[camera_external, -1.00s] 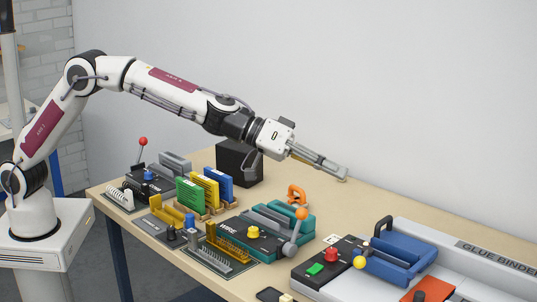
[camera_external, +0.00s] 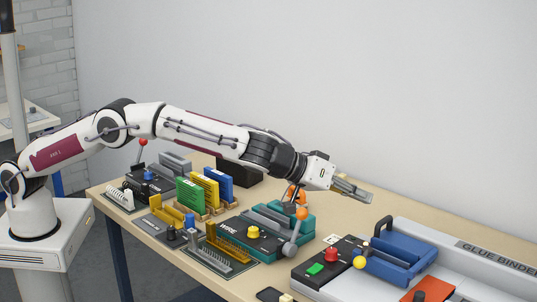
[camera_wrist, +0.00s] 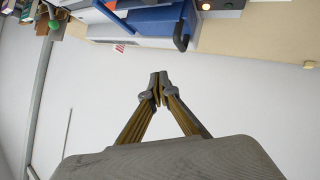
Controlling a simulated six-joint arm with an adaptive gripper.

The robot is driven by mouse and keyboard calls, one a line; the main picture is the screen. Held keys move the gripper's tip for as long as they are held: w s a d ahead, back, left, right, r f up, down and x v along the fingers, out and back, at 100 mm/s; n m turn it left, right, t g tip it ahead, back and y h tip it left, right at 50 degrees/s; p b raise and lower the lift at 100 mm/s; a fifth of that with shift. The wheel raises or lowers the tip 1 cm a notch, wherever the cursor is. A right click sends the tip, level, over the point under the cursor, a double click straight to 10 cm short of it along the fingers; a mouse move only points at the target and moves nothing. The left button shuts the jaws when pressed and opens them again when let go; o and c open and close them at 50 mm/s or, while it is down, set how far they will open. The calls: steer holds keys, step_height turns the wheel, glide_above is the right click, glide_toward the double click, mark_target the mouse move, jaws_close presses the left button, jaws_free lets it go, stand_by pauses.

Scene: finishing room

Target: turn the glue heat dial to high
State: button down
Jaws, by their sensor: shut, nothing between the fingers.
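The glue binder (camera_external: 480,272) stands at the lower right of the outside view. A red dial (camera_external: 331,255) sits on its black panel, next to a green button (camera_external: 315,270). I cannot read the dial's marks or its setting. My gripper (camera_external: 371,199) is shut and empty, in the air behind and above the dial, apart from it. In the wrist view my fingertips (camera_wrist: 157,83) meet with nothing between them. The binder's blue clamp (camera_wrist: 158,18) with its black handle shows at the top of that view; I cannot make out the red dial there.
A yellow ball knob (camera_external: 360,263) stands close to the right of the red dial. A teal wire machine (camera_external: 306,229) with an orange-tipped lever is to the left. An orange object (camera_external: 296,194) lies under my wrist. The table behind the binder is mostly clear.

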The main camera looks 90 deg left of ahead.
step_height(320, 180, down, 4)
steer(key=s+g, duration=0.2)
steer(key=m+g, duration=0.5)
glide_toward(328, 260)
steer(key=shift+w+a+r+h, duration=0.2)
steer(key=shift+w+a+r, duration=0.1)
steer(key=shift+w+r, duration=0.15)
steer(key=shift+w+a+r+h, duration=0.25)
steer(key=shift+w+r, duration=0.15)
steer(key=shift+r, duration=0.15)
steer(key=shift+f, duration=0.15)
steer(key=shift+f, duration=3.35)
steer(key=shift+w+a, duration=0.2)
steer(key=shift+w, duration=0.1)
